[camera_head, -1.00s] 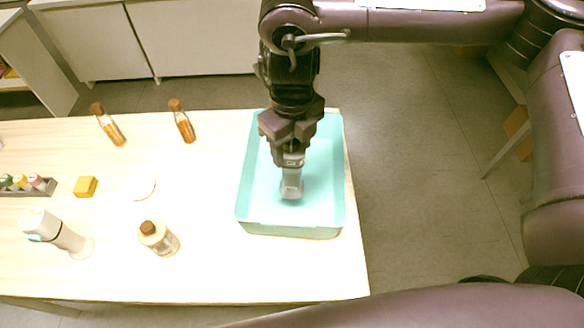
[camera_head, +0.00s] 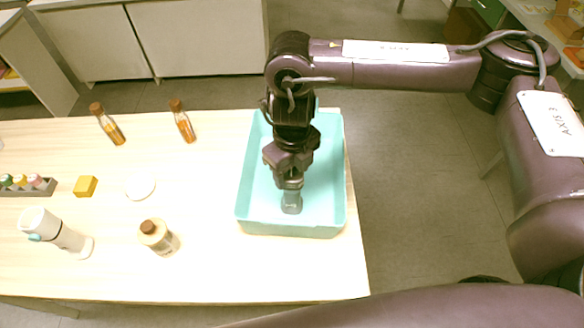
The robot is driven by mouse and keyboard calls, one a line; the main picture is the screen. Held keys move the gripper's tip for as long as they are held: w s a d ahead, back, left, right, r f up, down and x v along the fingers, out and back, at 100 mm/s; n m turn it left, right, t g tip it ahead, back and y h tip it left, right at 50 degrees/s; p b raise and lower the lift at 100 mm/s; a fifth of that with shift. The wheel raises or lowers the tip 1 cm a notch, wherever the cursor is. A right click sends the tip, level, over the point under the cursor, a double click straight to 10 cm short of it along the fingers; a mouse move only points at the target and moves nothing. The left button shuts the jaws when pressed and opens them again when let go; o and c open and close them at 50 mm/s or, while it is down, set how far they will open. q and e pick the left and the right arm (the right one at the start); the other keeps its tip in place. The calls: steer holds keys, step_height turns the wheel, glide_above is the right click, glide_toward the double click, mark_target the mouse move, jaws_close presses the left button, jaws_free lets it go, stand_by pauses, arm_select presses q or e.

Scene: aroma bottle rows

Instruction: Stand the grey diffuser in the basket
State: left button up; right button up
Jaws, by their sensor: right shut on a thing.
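The grey diffuser (camera_head: 291,205) is a small grey bottle, upright, inside the turquoise basket (camera_head: 285,229) at the right end of the table. My right gripper (camera_head: 290,185) points down into the basket and is shut on the upper part of the diffuser, which its fingers hide. The diffuser is low, near the basket floor; I cannot tell whether it touches it. My left gripper does not show.
Two amber bottles (camera_head: 186,127) (camera_head: 112,130) stand at the back of the table. A clear bottle with a brown cap (camera_head: 157,238), a white dispenser (camera_head: 55,233), a white disc (camera_head: 140,187), a yellow block (camera_head: 85,186) and a rack of small bottles (camera_head: 40,188) are left of the basket.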

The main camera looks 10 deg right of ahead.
steer(key=o, duration=1.4)
steer(key=shift+f, duration=0.1)
steer(key=shift+c, duration=0.2)
steer(key=shift+r, duration=0.4)
step_height(320, 180, up, 12)
steer(key=shift+f, duration=0.2)
